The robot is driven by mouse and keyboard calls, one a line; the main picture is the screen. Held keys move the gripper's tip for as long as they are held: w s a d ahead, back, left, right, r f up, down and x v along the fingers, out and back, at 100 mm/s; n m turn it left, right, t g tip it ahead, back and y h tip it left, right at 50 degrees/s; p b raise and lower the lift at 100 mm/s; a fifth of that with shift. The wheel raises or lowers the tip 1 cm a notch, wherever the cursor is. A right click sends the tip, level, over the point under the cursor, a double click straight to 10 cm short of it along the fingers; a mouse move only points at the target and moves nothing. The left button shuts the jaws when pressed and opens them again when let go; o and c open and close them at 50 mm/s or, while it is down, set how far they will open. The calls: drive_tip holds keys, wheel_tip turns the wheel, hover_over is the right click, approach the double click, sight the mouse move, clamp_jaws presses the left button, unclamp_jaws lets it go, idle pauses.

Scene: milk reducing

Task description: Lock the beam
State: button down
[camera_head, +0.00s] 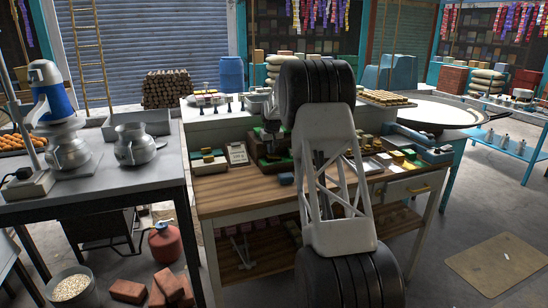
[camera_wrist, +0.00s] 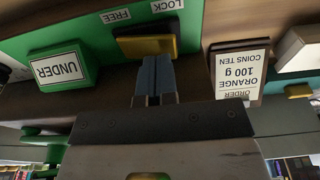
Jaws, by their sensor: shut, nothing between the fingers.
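In the wrist view, my gripper (camera_wrist: 157,62) is shut and empty, with its fingertips right at a yellow-and-dark slider block (camera_wrist: 147,46). I cannot tell whether they touch it. The block sits on a green panel (camera_wrist: 75,22) with two white labels, LOCK (camera_wrist: 166,5) and FREE (camera_wrist: 116,15), both upside down in this view. The block lies beside these labels, and its exact setting is unclear. The beam itself cannot be made out. In the head view, my arm hides most of the gripper and the green device (camera_head: 270,162) on the bench.
A green UNDER block (camera_wrist: 62,67) lies left of my fingers in the wrist view. An order card reading orange 100 g (camera_wrist: 240,72) lies to the right.

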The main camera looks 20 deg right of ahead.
sight(271, 156)
drive_tip(key=shift+f, duration=0.9)
idle(0.8)
drive_tip(key=shift+r, duration=3.55)
